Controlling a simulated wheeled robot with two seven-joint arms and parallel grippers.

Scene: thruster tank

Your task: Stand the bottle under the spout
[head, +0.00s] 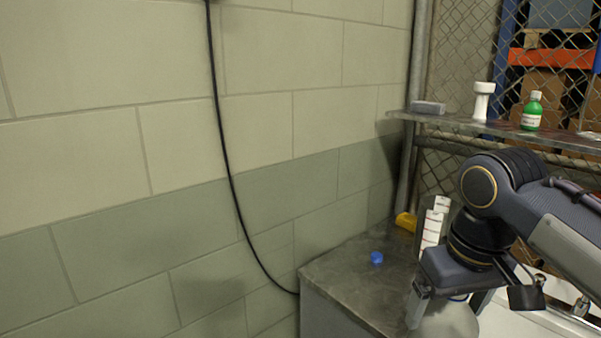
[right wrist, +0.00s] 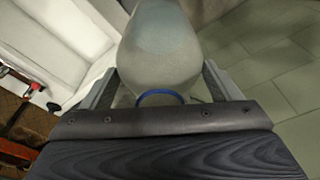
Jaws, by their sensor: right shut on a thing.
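My right gripper (head: 448,304) is at the lower right of the head view, over the end of the grey bench. It is shut on a pale grey bottle (head: 452,320), which shows between and below the fingers. In the right wrist view the bottle (right wrist: 160,50) lies between the two fingers, with a blue ring (right wrist: 160,96) at its near end. Its far end is cut off by the frame. A small metal fitting (head: 580,306), possibly the spout, shows at the lower right above a white surface. I cannot tell for certain. My left gripper is not in view.
A blue cap (head: 376,257) lies on the bench (head: 345,275). A yellow object (head: 405,221) and white containers with red marks (head: 432,228) stand behind. A shelf (head: 470,126) holds a green bottle (head: 532,111), a white object (head: 483,101) and a grey block (head: 429,107).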

